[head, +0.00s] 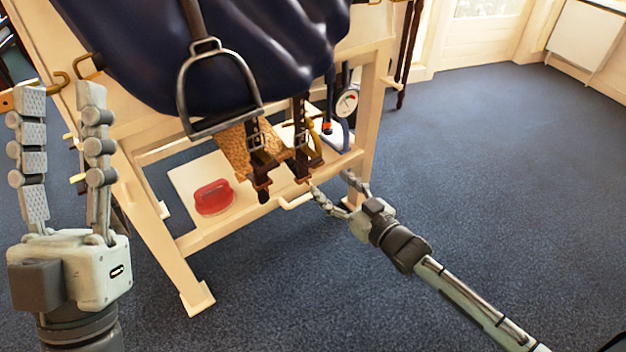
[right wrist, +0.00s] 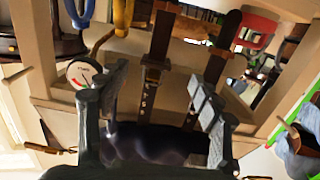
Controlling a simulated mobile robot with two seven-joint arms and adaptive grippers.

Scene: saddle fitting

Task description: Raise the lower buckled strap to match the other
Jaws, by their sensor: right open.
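Two brown buckled straps, the left strap (head: 258,165) and the right strap (head: 301,155), hang below the dark blue saddle (head: 250,50) in the head view. Each has a metal buckle; I cannot tell surely which is lower. In the right wrist view, which looks upside down, the right strap (right wrist: 155,50) shows between my fingers and the left strap (right wrist: 223,48) beyond them to the right. My right gripper (head: 331,183) is open and empty, just right of and below the straps; its fingers also show in the wrist view (right wrist: 160,82). My left gripper (head: 60,88) is open and empty, away at the left.
The saddle sits on a cream wooden stand (head: 365,130). A stirrup iron (head: 183,90) hangs at the front. A red-handled thing (head: 213,196) lies on the lower shelf. A round gauge (head: 347,103) hangs near the right leg. Blue carpet at the right is clear.

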